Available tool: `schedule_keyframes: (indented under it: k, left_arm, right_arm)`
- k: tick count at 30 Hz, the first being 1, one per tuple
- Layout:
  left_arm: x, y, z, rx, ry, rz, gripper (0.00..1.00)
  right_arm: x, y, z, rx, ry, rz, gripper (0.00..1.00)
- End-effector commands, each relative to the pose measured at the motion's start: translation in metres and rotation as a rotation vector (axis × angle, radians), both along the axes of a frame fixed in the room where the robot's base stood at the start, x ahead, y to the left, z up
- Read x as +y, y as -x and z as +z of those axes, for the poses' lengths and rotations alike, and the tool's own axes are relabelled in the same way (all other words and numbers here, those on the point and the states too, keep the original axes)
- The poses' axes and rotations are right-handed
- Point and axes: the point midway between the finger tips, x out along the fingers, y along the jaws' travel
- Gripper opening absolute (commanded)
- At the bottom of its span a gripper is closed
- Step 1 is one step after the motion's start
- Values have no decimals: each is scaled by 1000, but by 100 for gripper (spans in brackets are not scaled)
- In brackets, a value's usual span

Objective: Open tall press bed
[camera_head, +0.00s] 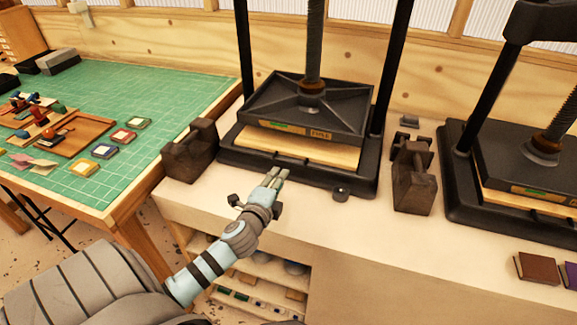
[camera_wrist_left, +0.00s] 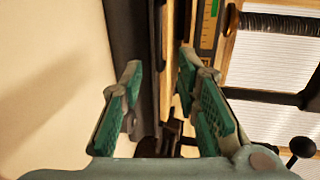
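The press (camera_head: 305,105) in the middle has black posts running out of the top of the head view. Its black upper plate carries a yellow-green label and sits just above a pale wooden board (camera_head: 300,146) on the black base (camera_head: 305,172). No wide gap shows between plate and board. My left gripper (camera_head: 277,174) is at the front edge of this base, pointing at the board. In the left wrist view its green-padded fingers (camera_wrist_left: 160,64) are apart with nothing held between them. The press's front edge shows beyond them; contact is not clear. My right gripper is not in view.
Dark weights (camera_head: 190,152) and (camera_head: 413,178) stand either side of the press. A small dark knob (camera_head: 340,193) lies at its front edge. A second, shorter press (camera_head: 520,160) stands right. A green cutting mat (camera_head: 130,90) holds small items left.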

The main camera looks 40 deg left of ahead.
Motion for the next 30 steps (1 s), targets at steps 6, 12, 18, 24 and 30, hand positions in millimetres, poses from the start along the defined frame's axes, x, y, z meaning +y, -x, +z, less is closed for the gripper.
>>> schedule_keyframes:
  k: [6,12,18,24,30]
  left_arm:
    - [20,-58,-14,-2,5,3,29]
    - [29,-83,-20,0,6,2,29]
    - [30,-86,-20,0,5,1,29]
    - [30,-85,-20,0,6,1,12]
    - [30,-85,-20,1,6,2,0]
  right_arm:
    - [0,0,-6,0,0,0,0]
    - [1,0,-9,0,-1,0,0]
    - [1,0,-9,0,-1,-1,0]
    - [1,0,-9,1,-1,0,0]
    - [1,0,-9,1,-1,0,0]
